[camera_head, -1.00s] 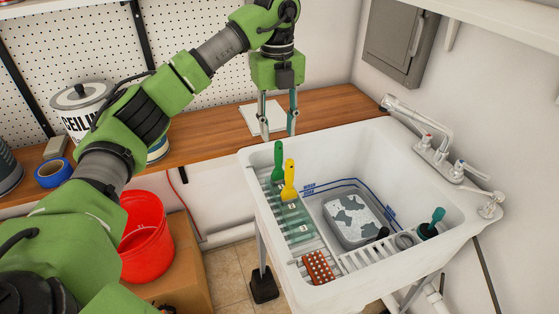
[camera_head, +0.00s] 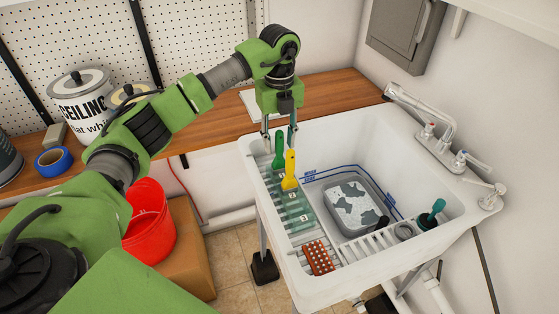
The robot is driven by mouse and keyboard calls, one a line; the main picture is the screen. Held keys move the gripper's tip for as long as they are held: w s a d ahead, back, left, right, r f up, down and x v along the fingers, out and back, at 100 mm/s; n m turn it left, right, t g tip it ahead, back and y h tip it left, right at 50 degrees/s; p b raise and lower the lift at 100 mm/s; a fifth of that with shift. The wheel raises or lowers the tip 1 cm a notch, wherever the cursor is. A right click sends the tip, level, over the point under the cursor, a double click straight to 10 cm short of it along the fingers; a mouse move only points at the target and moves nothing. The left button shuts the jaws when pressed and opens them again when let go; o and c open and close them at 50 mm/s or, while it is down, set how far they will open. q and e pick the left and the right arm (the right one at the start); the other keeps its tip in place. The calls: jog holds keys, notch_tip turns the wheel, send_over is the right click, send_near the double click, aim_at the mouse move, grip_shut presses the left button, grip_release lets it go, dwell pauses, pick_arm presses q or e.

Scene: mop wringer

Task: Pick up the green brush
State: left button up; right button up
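A green-handled tool (camera_head: 279,152), likely the green brush, stands with its handle up at the left ledge of the white sink (camera_head: 350,140). A yellow-handled tool (camera_head: 290,170) stands right in front of it. My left gripper (camera_head: 279,142) points down at the sink's back left corner. Its two fingers are apart, one on each side of the green handle's top in this view. I cannot tell whether they touch it. Another dark-green-handled tool (camera_head: 433,214) stands at the sink's right front. My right gripper is not in view.
Green translucent holders (camera_head: 296,208) and an orange perforated block (camera_head: 318,258) lie on the sink ledge. A grey tub (camera_head: 352,206) sits inside the basin. The faucet (camera_head: 430,125) is at the right. A red bucket (camera_head: 150,225) and paint cans (camera_head: 82,100) are at the left.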

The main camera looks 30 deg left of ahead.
aim_at(279, 149)
pick_arm(q)
notch_tip(279, 149, down, 2)
jog(key=shift+a+f+p, duration=0.1)
jog(key=shift+f+p, duration=0.1)
jog(key=shift+p, duration=0.2)
jog(key=shift+f, duration=0.45)
jog(key=shift+c, duration=0.4)
grip_shut()
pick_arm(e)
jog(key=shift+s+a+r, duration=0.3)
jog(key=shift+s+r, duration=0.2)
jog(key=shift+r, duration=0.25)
pick_arm(q)
jog(key=shift+r, duration=0.15)
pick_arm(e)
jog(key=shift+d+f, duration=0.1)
